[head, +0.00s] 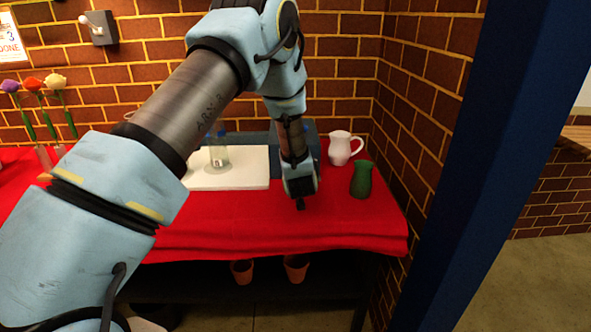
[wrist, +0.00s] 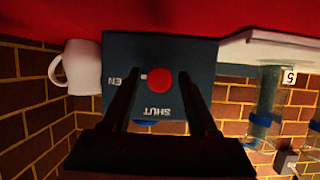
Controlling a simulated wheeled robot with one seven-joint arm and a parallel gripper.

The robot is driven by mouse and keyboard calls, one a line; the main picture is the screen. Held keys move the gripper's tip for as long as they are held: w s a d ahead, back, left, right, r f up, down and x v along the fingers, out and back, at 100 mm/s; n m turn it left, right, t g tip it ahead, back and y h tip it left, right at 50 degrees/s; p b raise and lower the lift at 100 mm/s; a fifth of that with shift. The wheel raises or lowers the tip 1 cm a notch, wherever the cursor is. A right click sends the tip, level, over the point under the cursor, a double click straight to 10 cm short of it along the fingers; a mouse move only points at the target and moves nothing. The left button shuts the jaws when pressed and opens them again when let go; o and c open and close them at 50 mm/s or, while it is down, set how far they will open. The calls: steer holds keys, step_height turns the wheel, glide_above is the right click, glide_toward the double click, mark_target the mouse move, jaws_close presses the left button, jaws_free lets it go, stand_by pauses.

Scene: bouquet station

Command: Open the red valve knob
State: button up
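The red valve knob (wrist: 160,80) is a round red disc on a dark blue-grey panel (wrist: 195,52) in the wrist view. The panel bears upside-down white lettering, "SHUT" below the knob and "EN" to its left, partly covered by a finger. A small pale mark shows at the knob's left edge. My gripper (wrist: 157,78) is open, one finger on each side of the knob in the picture; contact cannot be told.
A white pitcher (head: 340,149) and a green jug (head: 361,180) stand right of my gripper on the red-covered table (head: 235,225). Flowers (head: 34,86) are at left; a blue post (head: 490,170) at right.

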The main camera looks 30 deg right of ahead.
steer(key=shift+o, duration=0.4)
steer(key=shift+s+a+r, duration=0.1)
steer(key=shift+s+r, duration=0.1)
steer(key=shift+s, duration=0.1)
steer(key=b+v, duration=0.2)
steer(key=v, duration=0.8)
steer(key=w+a+r+n+g+y+p, duration=0.1)
steer(key=w+a+r+g, duration=0.1)
steer(key=a, duration=0.8)
steer(key=w+a+r+n+g+y+p, duration=0.1)
steer(key=a+r+g, duration=0.2)
steer(key=a, duration=0.6)
steer(key=s+a+r+g+y, duration=0.1)
steer(key=s+a+g, duration=0.1)
steer(key=s+a, duration=0.2)
steer(key=s+a+r+n+g+y, duration=0.1)
steer(key=s+a, duration=0.3)
steer(key=a, duration=0.6)
steer(key=s+a+r+n+g+y, duration=0.1)
steer(key=s+a+g, duration=0.1)
steer(key=s+a, duration=0.2)
steer(key=a+p, duration=0.1)
steer(key=a, duration=0.2)
steer(key=shift+s+a+r+g, duration=0.3)
steer(key=shift+s+r, duration=0.05)
steer(key=shift+s, duration=0.05)
